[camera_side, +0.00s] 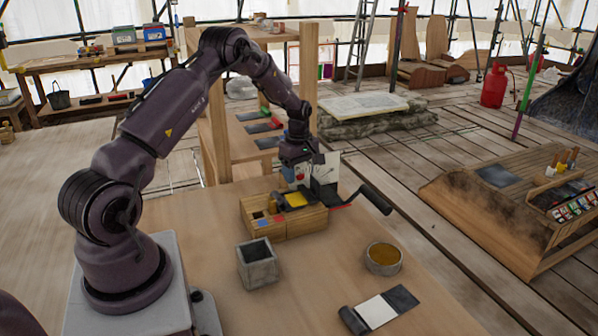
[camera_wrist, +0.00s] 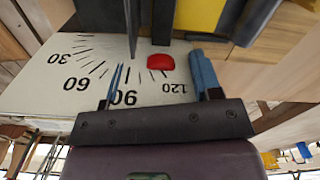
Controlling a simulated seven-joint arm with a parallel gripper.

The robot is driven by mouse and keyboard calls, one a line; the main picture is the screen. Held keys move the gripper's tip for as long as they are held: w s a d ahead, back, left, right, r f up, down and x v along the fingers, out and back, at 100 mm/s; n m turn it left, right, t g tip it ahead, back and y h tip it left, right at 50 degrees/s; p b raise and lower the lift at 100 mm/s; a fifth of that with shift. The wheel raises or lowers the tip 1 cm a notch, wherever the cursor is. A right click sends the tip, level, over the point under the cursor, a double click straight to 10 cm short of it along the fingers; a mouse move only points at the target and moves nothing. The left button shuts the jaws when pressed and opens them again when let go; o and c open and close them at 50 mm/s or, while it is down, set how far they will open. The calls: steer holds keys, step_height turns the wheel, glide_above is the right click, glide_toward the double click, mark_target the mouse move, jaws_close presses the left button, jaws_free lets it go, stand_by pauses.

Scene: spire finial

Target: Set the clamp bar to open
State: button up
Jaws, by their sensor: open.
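A white dial plate (camera_side: 326,168) stands upright at the back of a wooden box (camera_side: 292,222). A black crank-like handle (camera_side: 374,199) sticks out at the box's right. I cannot tell for certain which is the clamp bar. My gripper (camera_side: 300,172) is open, its blue-padded fingers (camera_wrist: 160,72) either side of the red end; contact is unclear.
A yellow block (camera_side: 295,199) sits in the box. A grey square pot (camera_side: 257,264), a round dish (camera_side: 383,258) and a dark-and-white pad (camera_side: 379,310) stand on the table nearer the camera. A wooden post (camera_side: 308,80) rises close behind my forearm.

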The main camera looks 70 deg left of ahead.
jaws_close()
steer(key=a, duration=0.9)
steer(key=shift+a, duration=0.1)
jaws_free()
step_height(320, 180, up, 13)
stand_by(0.5)
